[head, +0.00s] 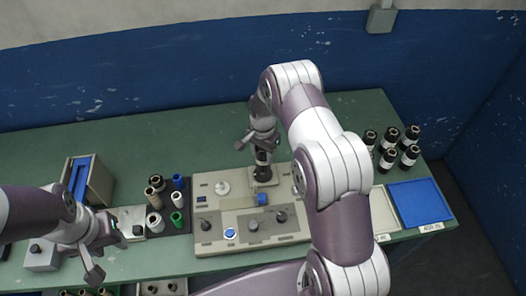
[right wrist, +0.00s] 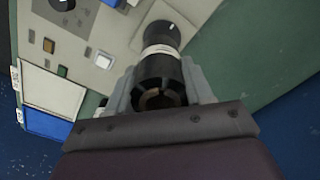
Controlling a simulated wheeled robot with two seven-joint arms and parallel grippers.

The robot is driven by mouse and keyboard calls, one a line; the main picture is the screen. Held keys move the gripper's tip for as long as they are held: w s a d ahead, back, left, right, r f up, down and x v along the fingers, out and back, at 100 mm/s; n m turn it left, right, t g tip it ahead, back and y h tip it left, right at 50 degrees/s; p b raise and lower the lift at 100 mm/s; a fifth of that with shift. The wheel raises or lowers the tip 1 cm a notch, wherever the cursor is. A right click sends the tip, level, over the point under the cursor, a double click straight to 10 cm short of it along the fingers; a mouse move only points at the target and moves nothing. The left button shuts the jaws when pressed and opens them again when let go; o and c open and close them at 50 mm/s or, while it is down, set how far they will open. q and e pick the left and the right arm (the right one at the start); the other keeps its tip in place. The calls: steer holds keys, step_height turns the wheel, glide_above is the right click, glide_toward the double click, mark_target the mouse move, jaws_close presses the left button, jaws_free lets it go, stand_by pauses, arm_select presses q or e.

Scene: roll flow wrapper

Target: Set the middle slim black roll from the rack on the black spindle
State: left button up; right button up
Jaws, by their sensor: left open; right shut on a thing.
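My right gripper (head: 262,142) is shut on a black roll with a white band. It holds the roll (head: 263,157) upright over the back of the beige machine (head: 213,237), at a small beige block (head: 264,181). In the right wrist view the roll (right wrist: 158,72) sits between the fingers, and its far end is at the beige panel. I cannot make out the black spindle apart from the roll, nor tell whether the roll is around it. My left gripper (head: 106,252) is open and empty at the left front of the table.
Several black rolls (head: 390,159) stand at the back right, near a blue tray (head: 421,203) and a pale tray (head: 384,212). A dark rack (head: 178,216) with mixed rolls stands left of the machine. A box with blue inside (head: 97,181) is further left. The back table is clear.

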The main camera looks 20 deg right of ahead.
steer(key=shift+w+f, duration=0.15)
steer(key=shift+w, duration=0.15)
steer(key=shift+s+f+b, duration=0.2)
steer(key=shift+f+b, duration=0.1)
steer(key=shift+b, duration=0.05)
arm_select(q)
steer(key=shift+w+f, duration=0.2)
steer(key=shift+f, duration=0.2)
arm_select(e)
steer(key=shift+w, duration=0.1)
arm_select(q)
steer(key=shift+f, duration=0.1)
arm_select(e)
steer(key=shift+f, duration=0.1)
steer(key=shift+f, duration=0.15)
arm_select(q)
steer(key=shift+f+b, duration=0.45)
steer(key=shift+b, duration=0.05)
arm_select(e)
steer(key=shift+f, duration=0.4)
arm_select(q)
steer(key=shift+f, duration=0.1)
steer(key=shift+f+b, duration=0.75)
steer(key=shift+b, duration=0.15)
arm_select(e)
steer(key=shift+f, duration=1.05)
